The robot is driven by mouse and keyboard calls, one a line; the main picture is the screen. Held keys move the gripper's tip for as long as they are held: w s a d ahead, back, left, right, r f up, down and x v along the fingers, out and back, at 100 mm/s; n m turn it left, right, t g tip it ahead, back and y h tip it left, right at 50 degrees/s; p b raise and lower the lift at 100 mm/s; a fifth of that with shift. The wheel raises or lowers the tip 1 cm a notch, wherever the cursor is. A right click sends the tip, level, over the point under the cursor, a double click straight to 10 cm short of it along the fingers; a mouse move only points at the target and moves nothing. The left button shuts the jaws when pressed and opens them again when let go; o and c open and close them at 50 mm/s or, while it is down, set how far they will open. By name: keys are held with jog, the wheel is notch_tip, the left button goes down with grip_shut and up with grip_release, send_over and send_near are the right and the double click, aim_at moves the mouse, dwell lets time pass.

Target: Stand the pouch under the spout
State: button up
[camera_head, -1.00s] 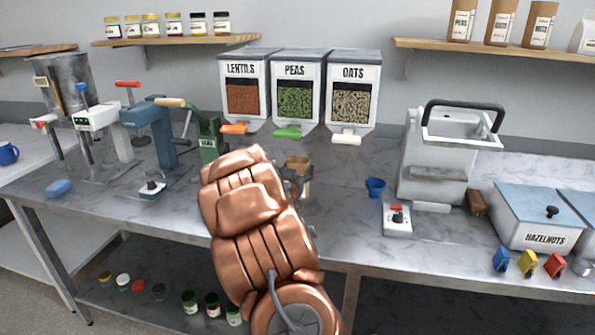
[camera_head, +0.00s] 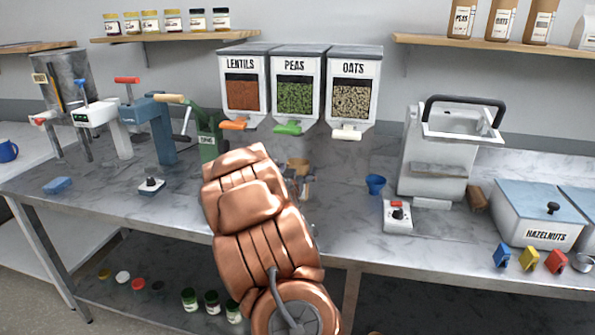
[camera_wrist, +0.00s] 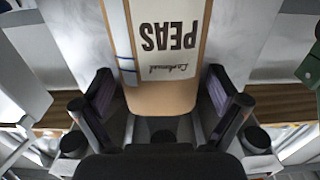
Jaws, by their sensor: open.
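The brown pouch with a white PEAS label (camera_wrist: 165,45) lies between the two fingers of my gripper (camera_wrist: 160,88) in the wrist view, its label reading upside down. My gripper is open, with a finger on each side of the pouch; whether either touches it I cannot tell. In the head view a small brown part of the pouch (camera_head: 297,164) shows past my arm, below and slightly right of the green peas spout (camera_head: 288,128). My arm hides most of the gripper there, so how the pouch's base rests is hidden.
Lentils (camera_head: 243,92) and oats (camera_head: 351,95) dispensers flank the peas dispenser (camera_head: 296,95). A green lever press (camera_head: 207,138) stands left. The counter between the pouch and the cup is clear.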

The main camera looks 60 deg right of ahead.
jog(key=shift+r+p, duration=0.4)
jog(key=shift+r, duration=0.15)
jog(key=shift+a+r, duration=0.15)
jog(key=shift+r, duration=0.05)
jog(key=b+v, duration=0.5)
jog(key=v, duration=0.6)
jog(key=shift+a+f+b, duration=0.2)
jog(key=shift+a+b, duration=0.1)
jog(key=shift+b, duration=0.1)
jog(key=shift+s, duration=0.15)
